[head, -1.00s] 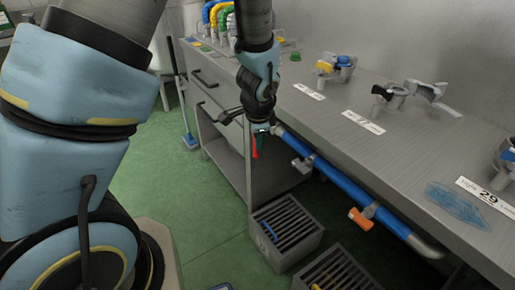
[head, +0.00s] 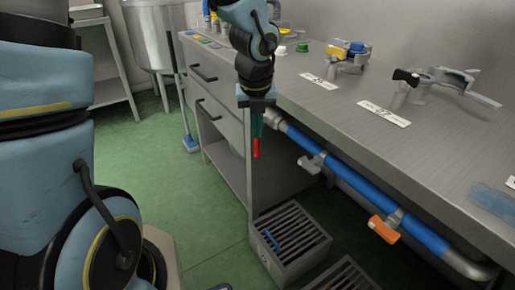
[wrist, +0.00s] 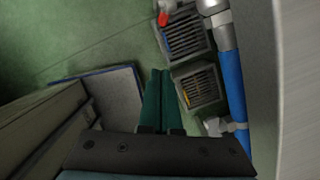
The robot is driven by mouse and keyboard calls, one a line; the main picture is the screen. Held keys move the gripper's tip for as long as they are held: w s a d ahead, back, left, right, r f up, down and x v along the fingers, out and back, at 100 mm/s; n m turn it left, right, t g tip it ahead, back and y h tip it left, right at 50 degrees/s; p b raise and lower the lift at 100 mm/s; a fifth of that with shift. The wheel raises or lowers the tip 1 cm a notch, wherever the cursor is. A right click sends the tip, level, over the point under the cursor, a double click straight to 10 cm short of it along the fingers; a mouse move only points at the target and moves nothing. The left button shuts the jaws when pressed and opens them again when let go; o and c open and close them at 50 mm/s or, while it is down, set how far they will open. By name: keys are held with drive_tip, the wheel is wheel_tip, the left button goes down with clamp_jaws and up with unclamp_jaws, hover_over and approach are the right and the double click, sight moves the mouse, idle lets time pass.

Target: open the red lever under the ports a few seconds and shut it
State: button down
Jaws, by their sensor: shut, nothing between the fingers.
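The red lever (head: 256,148) shows in the head view just below my fingertips, near the left end of the blue pipe under the bench edge. It points downward there, and its upper part is hidden behind my fingers. In the wrist view a red lever end (wrist: 163,19) shows at the top, beyond my fingertips with a visible gap. My gripper (head: 257,132) points down with its green fingers together and empty; they also show in the wrist view (wrist: 160,75). In the head view I cannot tell whether they touch the lever.
The blue pipe (head: 340,172) also carries a grey lever (head: 310,163) and an orange lever (head: 384,228). A slatted crate (head: 290,240) stands on the floor below. The steel bench (head: 330,98) holds taps and labels.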

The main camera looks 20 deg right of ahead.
sight(256, 145)
drive_tip(key=w+f+b, duration=0.1)
drive_tip(key=f, duration=0.2)
drive_tip(key=w+d+f+b, duration=0.1)
drive_tip(key=w+f, duration=0.1)
drive_tip(key=f, duration=0.1)
drive_tip(key=w+f+b, duration=0.1)
drive_tip(key=f, duration=0.2)
drive_tip(key=shift+w+d+f, duration=0.2)
drive_tip(key=shift+d+f, duration=0.1)
drive_tip(key=shift+f, duration=0.1)
drive_tip(key=shift+w+d, duration=0.25)
drive_tip(key=shift+w, duration=0.35)
drive_tip(key=shift+w+r+p, duration=0.1)
drive_tip(key=shift+w+p, duration=0.3)
drive_tip(key=shift+p, duration=0.25)
drive_tip(key=shift+w+d+f, duration=0.1)
drive_tip(key=shift+w+f, duration=0.1)
